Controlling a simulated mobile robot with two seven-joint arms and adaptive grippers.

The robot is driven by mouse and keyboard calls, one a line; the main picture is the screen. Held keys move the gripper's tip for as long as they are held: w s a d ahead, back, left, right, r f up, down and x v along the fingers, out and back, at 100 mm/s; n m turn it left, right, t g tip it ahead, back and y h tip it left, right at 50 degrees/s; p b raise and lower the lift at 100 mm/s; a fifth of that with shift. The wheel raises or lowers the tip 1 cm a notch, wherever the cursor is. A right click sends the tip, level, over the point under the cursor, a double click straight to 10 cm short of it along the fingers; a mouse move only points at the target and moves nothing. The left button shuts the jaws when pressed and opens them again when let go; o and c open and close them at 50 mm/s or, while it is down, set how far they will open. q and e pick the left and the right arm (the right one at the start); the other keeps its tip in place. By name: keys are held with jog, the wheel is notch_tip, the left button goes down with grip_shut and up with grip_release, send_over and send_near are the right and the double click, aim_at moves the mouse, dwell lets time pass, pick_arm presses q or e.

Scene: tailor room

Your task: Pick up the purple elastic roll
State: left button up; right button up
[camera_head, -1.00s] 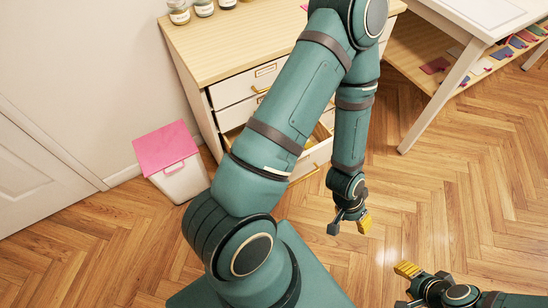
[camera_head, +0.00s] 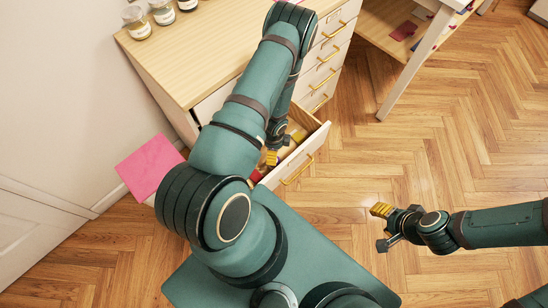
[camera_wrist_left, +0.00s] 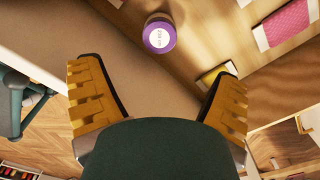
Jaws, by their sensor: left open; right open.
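The purple elastic roll (camera_wrist_left: 160,34) shows in the left wrist view, with a pale round label on its end facing me. It lies in the open drawer (camera_head: 304,166), ahead of my left gripper (camera_wrist_left: 158,88). The left fingers are spread, with nothing between them, and the roll is apart from them. In the head view my left gripper (camera_head: 273,152) is at the drawer, partly hidden by its arm, and I cannot make out the roll there. My right gripper (camera_head: 382,228) is open and empty over the floor at the right.
In the left wrist view a pink item (camera_wrist_left: 286,24) and a yellow-edged item (camera_wrist_left: 213,74) lie near the roll. The cabinet (camera_head: 180,62) carries jars (camera_head: 162,12) on top. A pink-lidded bin (camera_head: 148,166) stands at left. The floor on the right is clear.

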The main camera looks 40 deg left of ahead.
pick_arm(q)
notch_tip(320, 180, down, 11)
jog(key=b, duration=0.2)
jog(key=shift+d+f+b, duration=0.1)
jog(key=shift+b, duration=0.2)
jog(key=c, duration=1.3)
